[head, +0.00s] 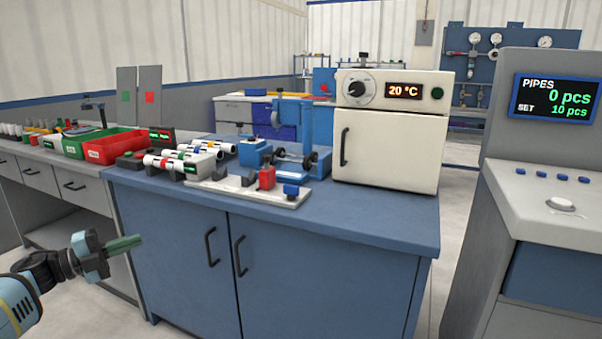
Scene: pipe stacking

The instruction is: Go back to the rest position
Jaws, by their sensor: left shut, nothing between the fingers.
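My left gripper (124,245) comes in from the left edge of the head view. Its green fingers are shut with nothing between them. It is in the air in front of the blue workbench (370,215), below the level of the bench top, and appears apart from it. My right gripper is out of view. Several white pipes with coloured bands (166,163) lie on a rack on the bench top, well away from my left gripper.
A white oven (388,155) reading 20 °C stands on the bench. Green (80,149) and red (118,145) bins sit at left. A console (557,97) at right reads PIPES 0 pcs, SET 10 pcs. Floor shows between bench and console (458,210).

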